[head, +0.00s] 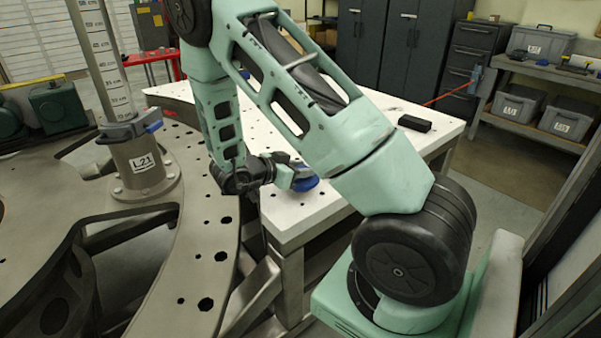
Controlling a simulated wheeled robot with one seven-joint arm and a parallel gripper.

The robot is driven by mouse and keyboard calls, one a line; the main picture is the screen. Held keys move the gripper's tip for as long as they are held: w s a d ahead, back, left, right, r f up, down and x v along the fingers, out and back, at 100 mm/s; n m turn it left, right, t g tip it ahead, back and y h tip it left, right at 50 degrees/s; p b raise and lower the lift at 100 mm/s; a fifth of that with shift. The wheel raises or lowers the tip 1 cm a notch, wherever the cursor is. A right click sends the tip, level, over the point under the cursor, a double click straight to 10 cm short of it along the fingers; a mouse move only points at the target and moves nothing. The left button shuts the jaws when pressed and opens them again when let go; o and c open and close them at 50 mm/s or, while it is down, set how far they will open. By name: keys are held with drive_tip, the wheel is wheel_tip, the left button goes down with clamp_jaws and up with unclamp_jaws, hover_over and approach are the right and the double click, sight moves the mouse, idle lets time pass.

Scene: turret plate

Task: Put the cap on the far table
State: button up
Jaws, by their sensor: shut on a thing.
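My gripper (290,172) is over the near left part of a white table (335,203) with holes in its top. It is shut on a round blue cap (307,184), which is partly hidden by the gripper and my arm. The cap is at or just above the white surface; I cannot tell whether it touches. My arm covers much of the middle of the table.
A black block (414,123) lies on the white table's right part. A curved grey plate (205,255) with holes and a post (142,165) labelled L21 stand at left. A grey shelf (530,135) with bins is at back right. Dark cabinets (385,45) stand behind.

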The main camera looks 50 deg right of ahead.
drive_tip(key=shift+f, duration=0.7)
drive_tip(key=shift+f, duration=0.15)
drive_tip(key=o, duration=1.1)
